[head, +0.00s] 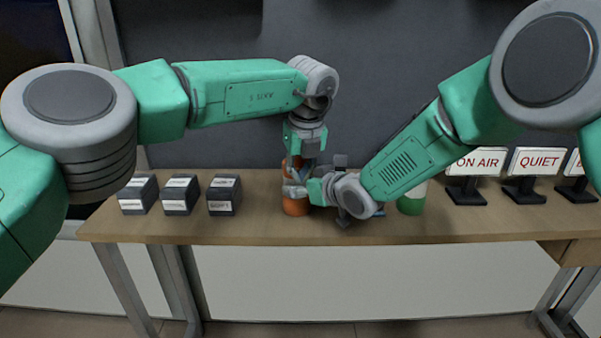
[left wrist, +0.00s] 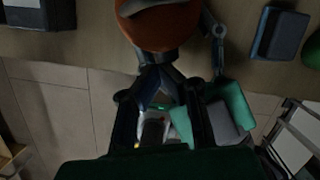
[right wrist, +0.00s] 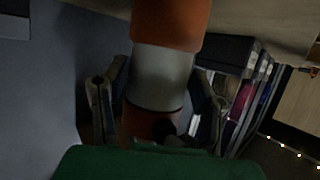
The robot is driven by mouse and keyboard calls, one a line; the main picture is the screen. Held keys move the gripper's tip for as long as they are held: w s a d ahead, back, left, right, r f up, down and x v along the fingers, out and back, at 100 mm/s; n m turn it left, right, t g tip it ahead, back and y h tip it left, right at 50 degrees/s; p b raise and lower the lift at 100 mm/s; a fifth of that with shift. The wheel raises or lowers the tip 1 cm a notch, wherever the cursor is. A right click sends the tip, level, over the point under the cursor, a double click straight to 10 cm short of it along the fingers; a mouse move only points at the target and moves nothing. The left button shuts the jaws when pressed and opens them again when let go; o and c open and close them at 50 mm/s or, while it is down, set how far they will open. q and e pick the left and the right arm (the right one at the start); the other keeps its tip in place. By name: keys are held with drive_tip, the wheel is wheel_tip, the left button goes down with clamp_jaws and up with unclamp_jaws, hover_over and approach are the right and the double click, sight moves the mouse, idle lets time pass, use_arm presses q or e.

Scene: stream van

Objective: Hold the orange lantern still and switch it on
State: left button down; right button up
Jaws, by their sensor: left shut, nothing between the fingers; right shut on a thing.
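The orange lantern (head: 295,206) stands on the wooden table, partly hidden by both my arms in the head view. In the right wrist view the lantern (right wrist: 162,75) shows an orange end, a pale middle band and a darker orange part with a dark round knob. My right gripper (right wrist: 155,125) has its fingers on either side of the lantern and is shut on it. My left gripper (head: 300,165) points down at the lantern from above, shut and empty. In the left wrist view its fingertips (left wrist: 155,70) meet close to the lantern's orange part (left wrist: 165,25); contact is unclear.
Several dark labelled boxes (head: 222,196) stand left on the table (head: 260,230). A green and white item (head: 411,200) is partly hidden behind my right arm. Lettered signs, one reading QUIET (head: 538,162), stand at the right. A dark wall rises behind.

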use_arm(q)
drive_tip(key=shift+w, duration=0.15)
use_arm(e)
drive_tip(key=shift+s+f, duration=0.1)
drive_tip(key=shift+f, duration=0.05)
use_arm(q)
drive_tip(key=shift+w+a, duration=0.3)
drive_tip(key=shift+w, duration=0.55)
use_arm(e)
drive_tip(key=shift+s, duration=0.1)
drive_tip(key=shift+c, duration=0.2)
use_arm(q)
drive_tip(key=shift+d+r, duration=0.1)
drive_tip(key=shift+r, duration=0.4)
use_arm(e)
drive_tip(key=shift+a+f, duration=0.1)
use_arm(q)
drive_tip(key=v, duration=0.9)
drive_tip(key=shift+s, duration=0.1)
